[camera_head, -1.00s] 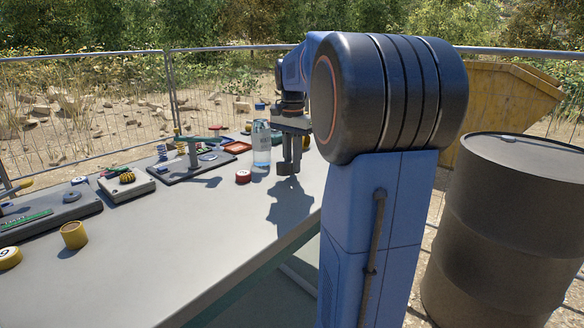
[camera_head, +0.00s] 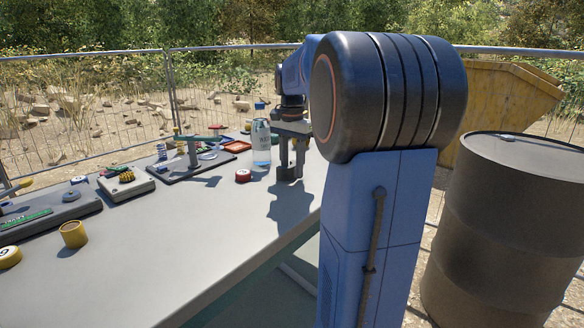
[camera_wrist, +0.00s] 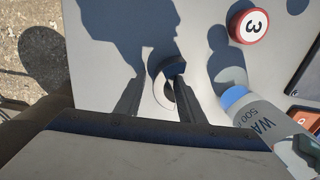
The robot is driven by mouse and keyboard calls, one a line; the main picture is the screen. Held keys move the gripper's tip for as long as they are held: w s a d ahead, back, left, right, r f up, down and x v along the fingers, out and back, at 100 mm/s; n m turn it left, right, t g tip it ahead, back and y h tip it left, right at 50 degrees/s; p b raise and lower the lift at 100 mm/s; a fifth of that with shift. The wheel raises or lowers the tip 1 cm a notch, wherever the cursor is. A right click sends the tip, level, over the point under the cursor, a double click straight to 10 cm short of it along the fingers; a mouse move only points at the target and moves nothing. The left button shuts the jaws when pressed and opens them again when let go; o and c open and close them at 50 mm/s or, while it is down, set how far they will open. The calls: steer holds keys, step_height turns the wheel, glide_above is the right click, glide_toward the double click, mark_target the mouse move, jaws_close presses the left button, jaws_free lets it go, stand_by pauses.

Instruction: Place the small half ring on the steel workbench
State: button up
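The small half ring (camera_wrist: 156,85) shows in the wrist view as a pale curved piece with a dark grey part. It is on or just above the steel workbench (camera_head: 205,220). My gripper (camera_wrist: 158,80) is open, with one finger on each side of the half ring. The right finger is close to it or touching; I cannot tell which. In the head view my gripper (camera_head: 289,176) points down just above the bench, fingers apart. The half ring cannot be made out there.
A water bottle (camera_head: 261,143) and a red round piece marked 3 (camera_wrist: 252,25) are close to my gripper. A yellow cup (camera_head: 73,234) and several boards with parts line the left side. A dark barrel (camera_head: 505,230) stands right of the bench.

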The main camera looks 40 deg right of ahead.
mark_target(292, 166)
step_height(292, 166, up, 12)
stand_by(0.5)
stand_by(0.5)
